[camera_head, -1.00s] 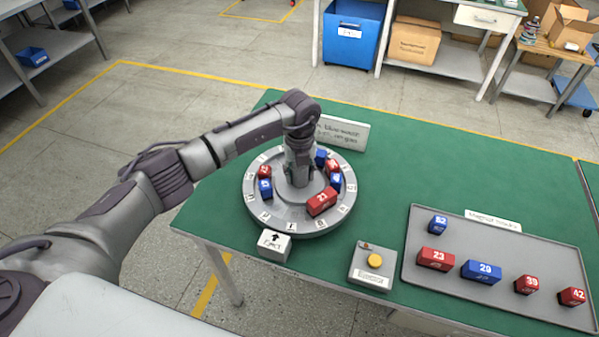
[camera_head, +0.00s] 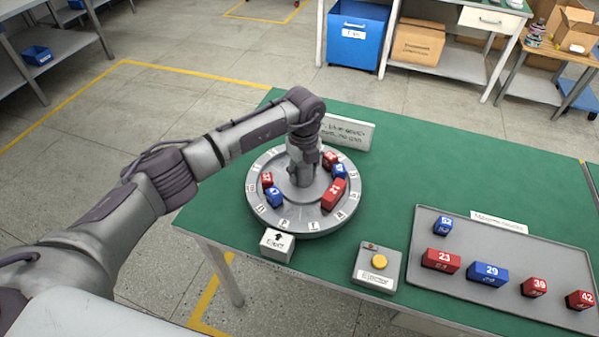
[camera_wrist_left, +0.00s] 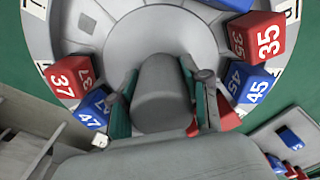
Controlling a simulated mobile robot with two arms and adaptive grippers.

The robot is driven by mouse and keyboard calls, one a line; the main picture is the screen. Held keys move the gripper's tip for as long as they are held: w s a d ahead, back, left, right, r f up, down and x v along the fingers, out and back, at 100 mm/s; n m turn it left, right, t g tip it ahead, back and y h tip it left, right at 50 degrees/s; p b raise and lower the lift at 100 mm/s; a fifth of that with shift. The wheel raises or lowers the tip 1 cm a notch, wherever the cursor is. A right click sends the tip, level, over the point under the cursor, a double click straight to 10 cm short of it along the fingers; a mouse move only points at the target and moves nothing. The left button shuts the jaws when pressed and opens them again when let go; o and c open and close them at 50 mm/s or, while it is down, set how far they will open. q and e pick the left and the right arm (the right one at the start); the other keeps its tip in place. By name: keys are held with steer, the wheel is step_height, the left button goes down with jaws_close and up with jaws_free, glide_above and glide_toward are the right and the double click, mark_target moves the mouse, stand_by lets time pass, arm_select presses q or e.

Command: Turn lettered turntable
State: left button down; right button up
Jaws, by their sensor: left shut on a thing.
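The round grey lettered turntable (camera_head: 285,225) lies on the green table, with white letter tiles around its rim. Red and blue numbered blocks stand on it, including a large red block (camera_head: 334,194) at the front right and a blue block (camera_head: 274,197) at the left. My left gripper (camera_head: 302,182) points down at the centre. In the wrist view its fingers (camera_wrist_left: 164,112) are shut around the grey central knob (camera_wrist_left: 163,90). Red block 37 (camera_wrist_left: 67,79), blue 47 (camera_wrist_left: 92,108), red 35 (camera_wrist_left: 258,38) and blue 45 (camera_wrist_left: 246,86) show around it. My right gripper is out of view.
A white arrow marker labelled Eject (camera_head: 277,245) stands at the turntable's front edge. An ejector box with a yellow button (camera_head: 379,262) stands to its right. A grey tray (camera_head: 500,301) at the right holds several blocks. A sign (camera_head: 347,132) stands behind the turntable.

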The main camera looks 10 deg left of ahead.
arm_select(q)
steer(key=shift+r, duration=0.1)
stand_by(0.3)
steer(key=c, duration=0.5)
jaws_free()
steer(key=shift+c, duration=0.2)
step_height(320, 180, up, 12)
steer(key=shift+f, duration=0.1)
stand_by(0.5)
